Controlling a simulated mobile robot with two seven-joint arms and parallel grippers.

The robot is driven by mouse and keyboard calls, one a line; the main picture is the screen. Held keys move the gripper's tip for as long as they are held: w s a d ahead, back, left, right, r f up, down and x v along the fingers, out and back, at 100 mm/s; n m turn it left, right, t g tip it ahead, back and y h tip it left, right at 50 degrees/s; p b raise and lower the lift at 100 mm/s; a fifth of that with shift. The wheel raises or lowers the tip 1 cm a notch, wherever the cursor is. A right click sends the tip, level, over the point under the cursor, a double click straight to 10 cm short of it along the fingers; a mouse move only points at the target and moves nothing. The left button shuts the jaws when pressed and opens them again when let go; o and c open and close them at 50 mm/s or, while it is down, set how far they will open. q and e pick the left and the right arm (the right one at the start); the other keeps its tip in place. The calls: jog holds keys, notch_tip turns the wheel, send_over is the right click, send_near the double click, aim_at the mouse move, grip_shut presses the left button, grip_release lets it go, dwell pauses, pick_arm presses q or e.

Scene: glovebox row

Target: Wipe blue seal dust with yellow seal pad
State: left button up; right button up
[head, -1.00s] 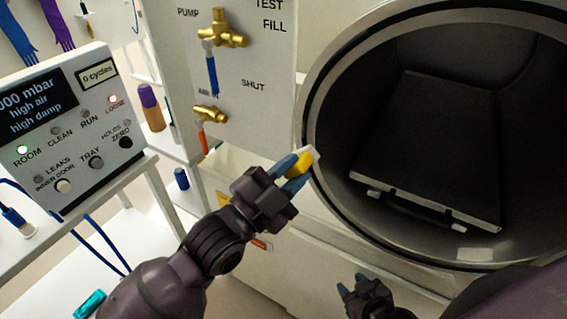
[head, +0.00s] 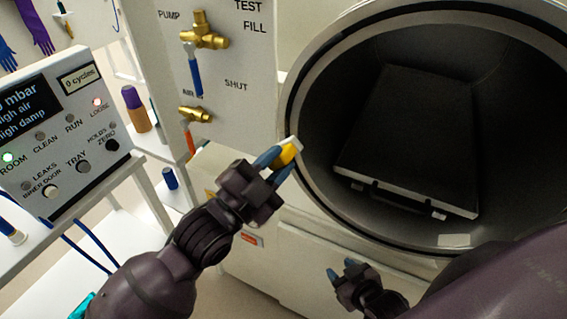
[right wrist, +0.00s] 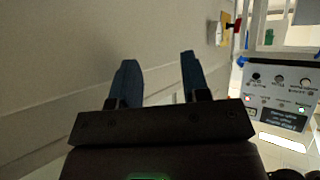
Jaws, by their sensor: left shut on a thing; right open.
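My left gripper (head: 273,166) is shut on the yellow seal pad (head: 287,154), which has a white face. It holds the pad at the left edge of the round chamber opening; I cannot tell whether the pad touches the rim. The seal ring (head: 291,120) runs around the opening as a dark and metal band. I cannot make out blue dust on it. My right gripper (head: 340,274) is open and empty, low in front of the cabinet below the opening. Its two blue fingers (right wrist: 160,80) stand apart in the right wrist view.
A dark tray (head: 405,187) with a handle lies inside the chamber. A valve panel with a blue lever (head: 195,75) stands left of the opening. A control box (head: 55,130) stands at the far left. A purple-capped bottle (head: 136,108) is on a shelf behind.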

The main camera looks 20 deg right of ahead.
pick_arm(q)
jog(key=shift+w+a, duration=0.85)
jog(key=shift+w, duration=0.15)
jog(key=shift+d+r+p, duration=0.1)
jog(key=shift+r+p, duration=0.4)
jog(key=shift+r, duration=0.25)
jog(key=shift+s+d, duration=0.1)
jog(key=shift+s, duration=0.05)
